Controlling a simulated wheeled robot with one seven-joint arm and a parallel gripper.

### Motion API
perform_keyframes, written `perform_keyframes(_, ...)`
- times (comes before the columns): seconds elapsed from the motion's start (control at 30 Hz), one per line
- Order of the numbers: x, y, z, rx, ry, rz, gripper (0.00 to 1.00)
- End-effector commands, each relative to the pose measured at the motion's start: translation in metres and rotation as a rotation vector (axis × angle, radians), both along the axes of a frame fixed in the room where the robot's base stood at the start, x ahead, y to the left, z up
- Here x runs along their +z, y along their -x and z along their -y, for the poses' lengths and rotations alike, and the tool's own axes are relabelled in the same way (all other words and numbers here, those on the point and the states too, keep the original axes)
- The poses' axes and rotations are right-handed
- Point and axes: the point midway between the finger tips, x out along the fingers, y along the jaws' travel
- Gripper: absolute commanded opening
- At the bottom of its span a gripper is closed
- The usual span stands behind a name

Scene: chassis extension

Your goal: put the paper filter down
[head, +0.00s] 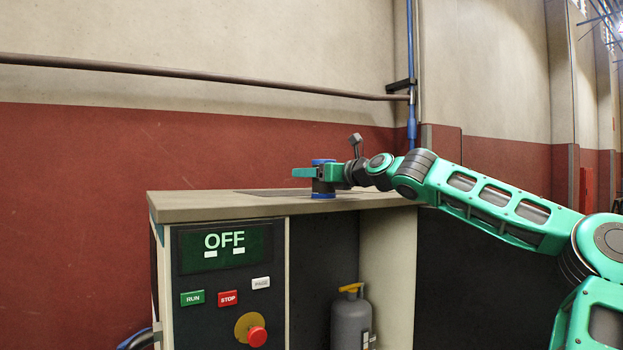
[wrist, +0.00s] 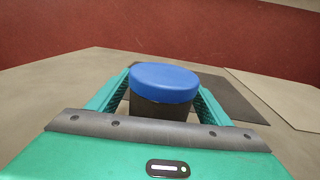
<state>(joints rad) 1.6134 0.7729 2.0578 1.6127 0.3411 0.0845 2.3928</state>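The paper filter (wrist: 165,83) is a short upright cylinder with a dark body and blue end caps. In the head view its lower blue cap (head: 323,196) is at the worktop surface, and it looks upright. My gripper (head: 318,172) is level over the worktop with its green fingers around the filter's body. In the wrist view the fingers (wrist: 165,92) lie along both sides of the filter, close against it, and look shut on it. The filter's far side and the fingertips are partly hidden. I cannot tell whether the lower cap bears fully on the surface.
The worktop (head: 185,205) tops a cabinet with an OFF display panel (head: 225,245). A dark flat plate (wrist: 240,103) lies on it beside and behind the filter. A grey bottle (head: 350,320) stands in the open bay below. The worktop's left part is clear.

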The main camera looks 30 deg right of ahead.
Motion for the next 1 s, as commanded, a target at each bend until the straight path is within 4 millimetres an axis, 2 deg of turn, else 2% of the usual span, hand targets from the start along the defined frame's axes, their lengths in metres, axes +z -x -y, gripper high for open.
perform_keyframes(0.27,0.002,0.000,0.000,-0.001,0.000,0.000,0.72)
perform_keyframes(0.43,0.002,0.011,0.003,-0.002,0.000,0.000,0.72)
perform_keyframes(1.0,0.002,0.101,0.017,-0.004,-0.001,0.001,0.72)
